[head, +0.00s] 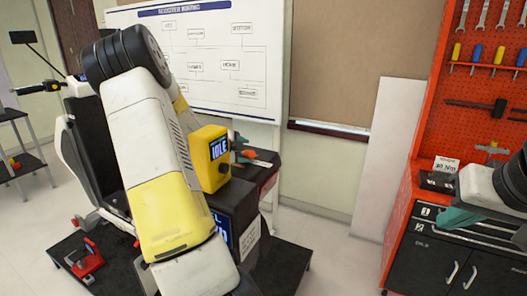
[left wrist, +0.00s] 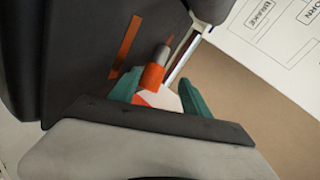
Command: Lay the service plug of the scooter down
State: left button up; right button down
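The service plug (left wrist: 154,76) is orange with a grey tip and shows between the teal fingers of my left gripper (left wrist: 160,98) in the left wrist view. The fingers appear closed on its wide, partly pale rear end. In the head view, the orange of the plug (head: 249,154) shows beside my left gripper (head: 250,150), right of the yellow box. The scooter (head: 85,150) stands at the left, largely hidden by my left arm. My right gripper (head: 458,217) is at the right edge, over the red cabinet; its finger gap is not clear.
A yellow box reading IDLE (head: 209,158) stands close left of my left gripper. A red fixture (head: 86,260) sits on the dark platform (head: 66,246) at lower left. A red tool cabinet (head: 398,232) stands at the right. The floor between platform and cabinet is clear.

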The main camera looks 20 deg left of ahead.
pick_arm(q)
jog(key=v, duration=0.8)
jog(key=shift+w, duration=0.1)
dwell(0.3)
notch_tip(320, 180, up, 8)
dwell(0.7)
dwell(0.4)
